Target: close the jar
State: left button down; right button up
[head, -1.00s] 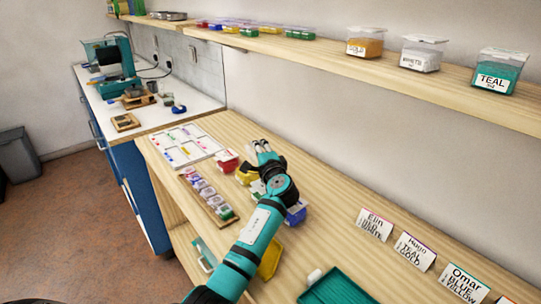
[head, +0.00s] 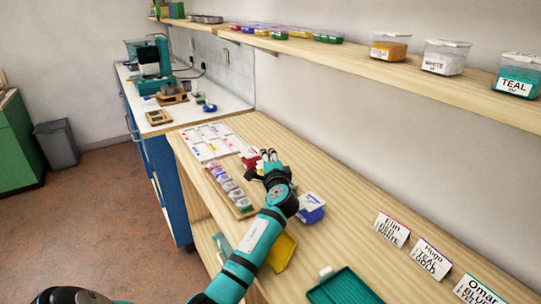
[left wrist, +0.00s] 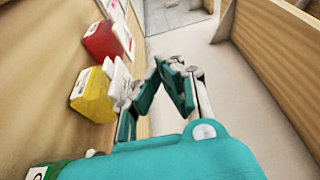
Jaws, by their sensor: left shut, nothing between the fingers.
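Small bead jars with white lids stand on the wooden bench. A red jar (head: 250,163) is just left of my left gripper (head: 268,155) in the head view; the left wrist view shows it (left wrist: 102,40) beyond a yellow jar (left wrist: 92,97). The yellow jar is mostly hidden by my gripper in the head view. A blue jar (head: 311,209) stands right of my left arm. Which jar the task means, I cannot tell. My left gripper (left wrist: 172,68) is shut and empty, beside the red and yellow jars. My right gripper is not in view.
A bead tray (head: 229,190) and a white sorting board (head: 212,141) lie on the left of the bench. A teal tray (head: 345,288) and a yellow tray (head: 284,250) are near the front. Name cards (head: 391,230) stand at right. A shelf (head: 400,75) with jars runs above.

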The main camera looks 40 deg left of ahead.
pick_arm(q)
jog(key=shift+s+f, duration=0.1)
jog(key=shift+f, duration=0.05)
dwell(0.5)
jog(key=shift+s+d, duration=0.15)
jog(key=v, duration=1.1)
jog(key=shift+s+d, duration=0.2)
jog(key=shift+f, duration=0.1)
